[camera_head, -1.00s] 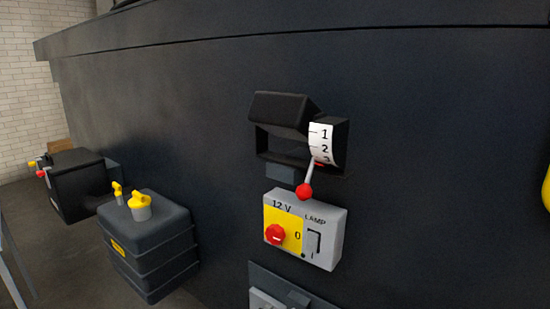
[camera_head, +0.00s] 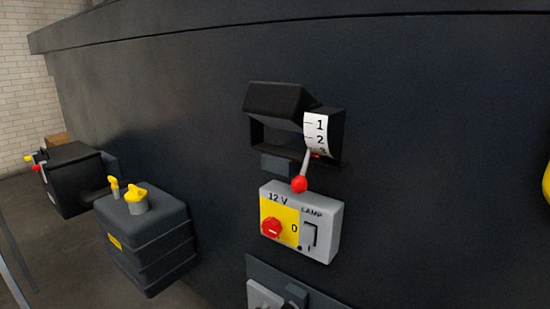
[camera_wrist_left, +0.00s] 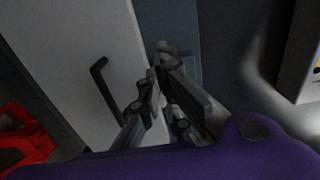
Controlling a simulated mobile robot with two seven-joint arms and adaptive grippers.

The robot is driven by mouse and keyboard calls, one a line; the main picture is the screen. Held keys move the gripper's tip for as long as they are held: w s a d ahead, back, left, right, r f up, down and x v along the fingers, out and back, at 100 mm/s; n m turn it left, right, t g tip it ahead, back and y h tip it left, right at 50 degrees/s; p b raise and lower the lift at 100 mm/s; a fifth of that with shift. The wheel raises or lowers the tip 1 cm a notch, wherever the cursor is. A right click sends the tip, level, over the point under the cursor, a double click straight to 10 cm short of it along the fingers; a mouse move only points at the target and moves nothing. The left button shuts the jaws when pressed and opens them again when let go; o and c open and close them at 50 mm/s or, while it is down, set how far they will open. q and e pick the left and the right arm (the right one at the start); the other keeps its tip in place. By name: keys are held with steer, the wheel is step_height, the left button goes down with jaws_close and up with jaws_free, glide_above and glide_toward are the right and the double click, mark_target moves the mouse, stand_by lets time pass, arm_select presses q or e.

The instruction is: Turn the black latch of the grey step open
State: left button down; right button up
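In the left wrist view, my left gripper (camera_wrist_left: 159,76) points at a dark grey strip beside a pale grey panel (camera_wrist_left: 75,45). Its fingertips are close together, and nothing can be made out between them. A black bent bar (camera_wrist_left: 105,88) stands out from the pale panel, left of the fingers and apart from them. I cannot tell whether this bar is the latch of the step. In the head view, a light grey piece (camera_head: 262,295) with a small dark part (camera_head: 296,294) is cut off by the bottom edge. Neither gripper shows in the head view.
A 12 V switch box (camera_head: 328,236) with a red knob sits below a black lever housing (camera_head: 276,103) with a red-tipped lever. A dark tank (camera_head: 147,236) with yellow caps stands at left. In the left wrist view, a red object (camera_wrist_left: 25,135) lies at lower left.

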arm_select(q)
steer(key=p+v, duration=0.1)
steer(key=v, duration=0.4)
steer(key=shift+w+a+r, duration=0.1)
steer(key=shift+w+a, duration=0.05)
steer(key=shift+a, duration=0.05)
